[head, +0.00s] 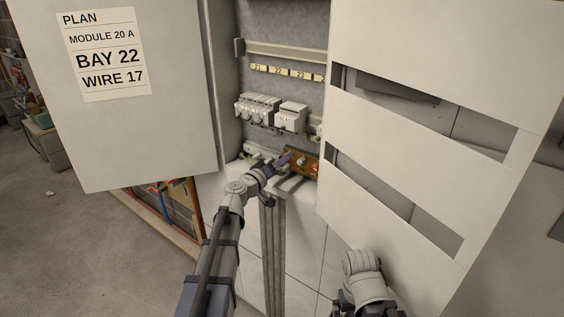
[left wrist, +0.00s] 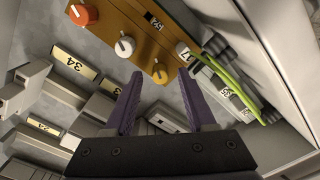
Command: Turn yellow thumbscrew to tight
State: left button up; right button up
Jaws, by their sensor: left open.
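The yellow thumbscrew (left wrist: 160,73) is the lowest knob on a brown bar in the left wrist view. It has a white pointer cap. My left gripper (left wrist: 161,75) is open, and its two purple fingertips lie on either side of the thumbscrew in that view. I cannot tell whether they touch it. In the head view my left gripper (head: 284,159) reaches to the brown bar (head: 297,165) inside the cabinet; the thumbscrew cannot be made out there. My right arm shows at the bottom right, but its gripper cannot be seen.
A white knob (left wrist: 125,46) and an orange knob (left wrist: 83,14) sit on the same bar. Yellow-green wires (left wrist: 228,82) run beside it. The cabinet's open door (head: 140,110) with a plan label and a slotted white panel (head: 430,115) flank the opening. Breaker modules (head: 258,108) sit above.

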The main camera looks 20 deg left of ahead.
pick_arm(q)
jog(key=v, duration=0.7)
jog(key=shift+s+a, duration=0.15)
jog(key=shift+s, duration=0.25)
